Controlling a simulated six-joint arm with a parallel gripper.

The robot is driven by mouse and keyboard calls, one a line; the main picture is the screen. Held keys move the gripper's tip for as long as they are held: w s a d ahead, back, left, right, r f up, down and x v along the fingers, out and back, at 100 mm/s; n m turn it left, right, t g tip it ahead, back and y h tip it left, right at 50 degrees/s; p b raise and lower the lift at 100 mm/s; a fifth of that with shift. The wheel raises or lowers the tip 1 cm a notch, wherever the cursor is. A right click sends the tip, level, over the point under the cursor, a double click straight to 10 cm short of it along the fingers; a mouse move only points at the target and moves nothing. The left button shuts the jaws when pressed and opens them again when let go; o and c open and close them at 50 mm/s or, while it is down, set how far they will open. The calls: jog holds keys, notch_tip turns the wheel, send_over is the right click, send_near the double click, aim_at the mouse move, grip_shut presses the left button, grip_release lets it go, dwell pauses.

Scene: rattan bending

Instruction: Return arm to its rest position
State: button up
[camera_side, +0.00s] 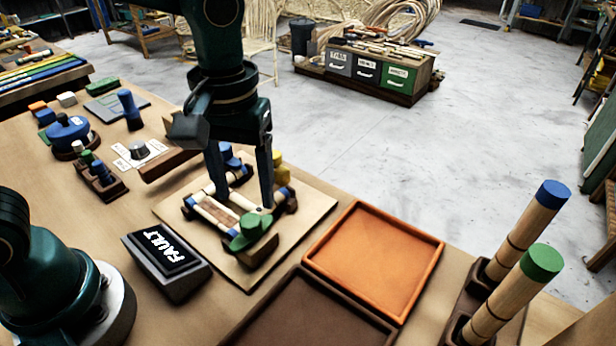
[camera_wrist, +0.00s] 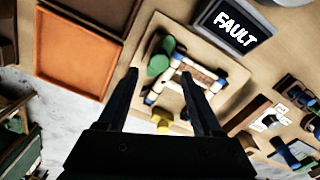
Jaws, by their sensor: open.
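My gripper (camera_side: 240,200) is open, pointing down above the bending jig on a light wooden board (camera_side: 323,205). In the wrist view its two fingers (camera_wrist: 160,100) stand wide apart with nothing between them but the view of the jig below. The jig holds pale rattan pieces with blue ends (camera_side: 215,214), a green clamp-like part (camera_side: 250,232) at the front and a yellow part (camera_side: 278,170) at the back. In the side view the fingertips overlap the jig, and I cannot tell the exact gap.
A box reading FAULT (camera_side: 165,255) stands left of the board. An orange tray (camera_side: 428,245) and a brown tray (camera_side: 310,318) lie to the right and front. Two upright rattan poles, blue-topped (camera_side: 525,230) and green-topped (camera_side: 512,295), stand at right. Knobs and a blue round device (camera_side: 68,132) are left.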

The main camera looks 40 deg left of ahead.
jog(key=shift+w+a+r, duration=0.1)
jog(key=shift+r, duration=0.1)
jog(key=s+a+r+m+t, duration=0.3)
jog(key=s+a+m+t, duration=0.1)
jog(key=s, duration=0.4)
jog(key=shift+s+a+r+m+t, duration=0.15)
jog(key=shift+s+a+m+t, duration=0.15)
jog(key=shift+a+t, duration=0.75)
jog(key=shift+a+g, duration=0.2)
jog(key=shift+g, duration=0.05)
